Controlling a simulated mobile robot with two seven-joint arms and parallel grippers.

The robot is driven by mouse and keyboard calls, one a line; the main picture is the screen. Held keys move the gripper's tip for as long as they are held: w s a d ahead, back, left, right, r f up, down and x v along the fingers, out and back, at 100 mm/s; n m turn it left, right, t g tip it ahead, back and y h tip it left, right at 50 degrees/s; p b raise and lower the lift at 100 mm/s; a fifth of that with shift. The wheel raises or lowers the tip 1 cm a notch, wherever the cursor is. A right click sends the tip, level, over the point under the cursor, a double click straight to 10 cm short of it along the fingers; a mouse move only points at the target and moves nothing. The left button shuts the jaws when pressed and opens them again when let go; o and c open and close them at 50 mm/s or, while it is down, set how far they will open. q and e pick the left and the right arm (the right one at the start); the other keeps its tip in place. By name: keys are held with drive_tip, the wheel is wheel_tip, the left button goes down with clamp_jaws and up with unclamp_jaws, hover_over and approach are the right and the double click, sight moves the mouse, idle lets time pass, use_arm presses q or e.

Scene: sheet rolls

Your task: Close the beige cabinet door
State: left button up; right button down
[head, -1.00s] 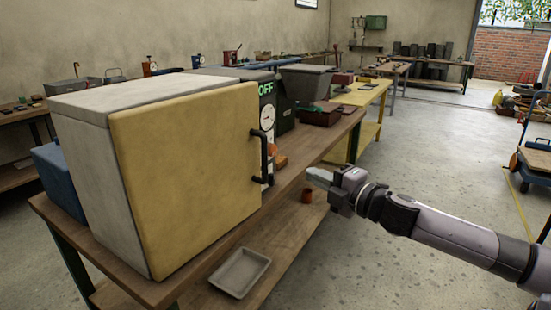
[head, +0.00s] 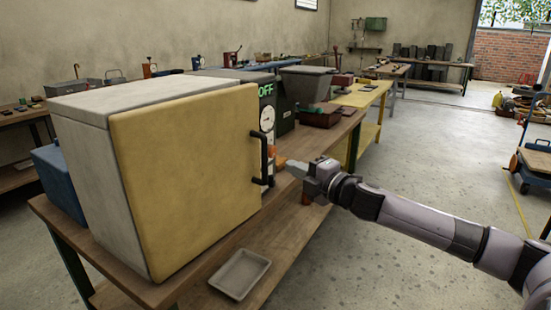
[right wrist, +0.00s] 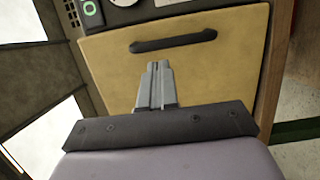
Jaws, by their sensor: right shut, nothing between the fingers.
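The beige cabinet door (head: 190,165) is on the front of a grey cabinet (head: 85,165) standing on a wooden bench. It lies along the cabinet front, its right edge reaching a little past the cabinet top; I cannot tell whether a gap is left. A dark upright handle (head: 262,160) is near its right edge. My right gripper (head: 292,168) is shut and empty, a little to the right of the handle. In the right wrist view my closed fingers (right wrist: 157,72) point toward the door (right wrist: 215,70) and its handle (right wrist: 173,41). My left gripper is not in view.
A grey tray (head: 239,273) lies on the bench (head: 205,260) in front of the cabinet. A green machine with a gauge (head: 267,118) stands behind the handle. A blue box (head: 57,178) is left of the cabinet.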

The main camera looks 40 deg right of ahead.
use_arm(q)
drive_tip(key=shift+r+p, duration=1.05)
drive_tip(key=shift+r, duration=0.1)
use_arm(e)
drive_tip(key=w, duration=0.7)
drive_tip(key=shift+a, duration=0.3)
drive_tip(key=shift+w, duration=0.15)
